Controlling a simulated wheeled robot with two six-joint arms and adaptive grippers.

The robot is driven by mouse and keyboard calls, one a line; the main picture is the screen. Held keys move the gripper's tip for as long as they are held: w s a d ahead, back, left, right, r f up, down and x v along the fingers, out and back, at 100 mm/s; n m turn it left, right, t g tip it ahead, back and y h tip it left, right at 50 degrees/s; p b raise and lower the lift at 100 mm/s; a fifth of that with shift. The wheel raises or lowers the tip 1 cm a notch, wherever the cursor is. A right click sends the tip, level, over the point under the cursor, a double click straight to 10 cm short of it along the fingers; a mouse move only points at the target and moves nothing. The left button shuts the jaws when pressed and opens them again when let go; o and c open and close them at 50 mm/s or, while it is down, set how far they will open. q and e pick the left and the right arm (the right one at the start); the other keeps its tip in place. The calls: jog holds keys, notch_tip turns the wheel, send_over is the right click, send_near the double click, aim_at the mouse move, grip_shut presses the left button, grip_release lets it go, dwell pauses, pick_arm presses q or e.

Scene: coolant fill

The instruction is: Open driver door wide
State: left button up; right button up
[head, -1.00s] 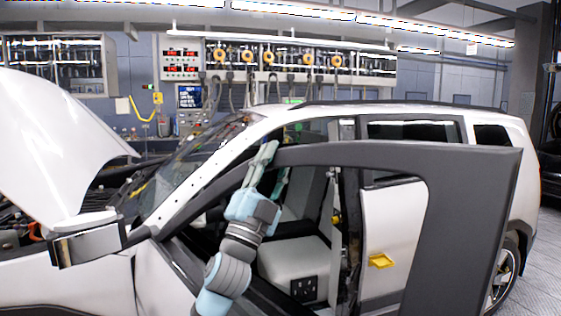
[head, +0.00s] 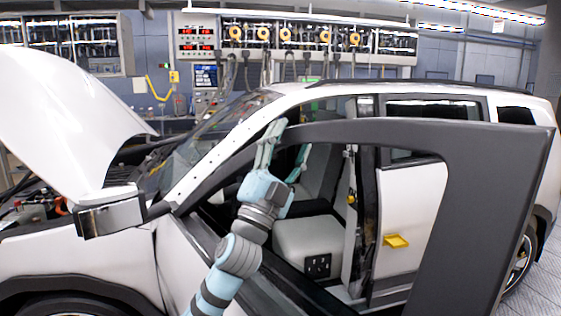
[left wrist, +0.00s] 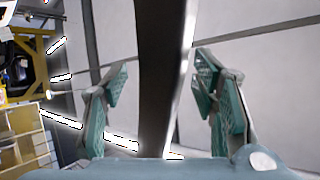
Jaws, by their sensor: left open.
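The driver door (head: 490,180) of the white car stands open, swung out toward me. Its dark window frame crosses the head view in front of the cabin. My left gripper (head: 286,146) is at the front upper part of this frame. Its two fingers are apart, one on each side of the frame. In the left wrist view, a dark bar, the door's window frame (left wrist: 160,70), runs between the open fingers of my left gripper (left wrist: 162,100). The fingers look clear of the bar. My right gripper is not in view.
The raised hood (head: 70,100) is at the left, with the side mirror (head: 108,215) below it. Behind the door are the seat (head: 308,245) and the rear door (head: 405,230) with a yellow handle (head: 397,241). A wall panel with gauges (head: 300,38) stands behind the car.

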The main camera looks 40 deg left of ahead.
pick_arm(q)
jog(key=v, duration=1.1)
jog(key=shift+s+r, duration=0.15)
jog(key=shift+r, duration=0.05)
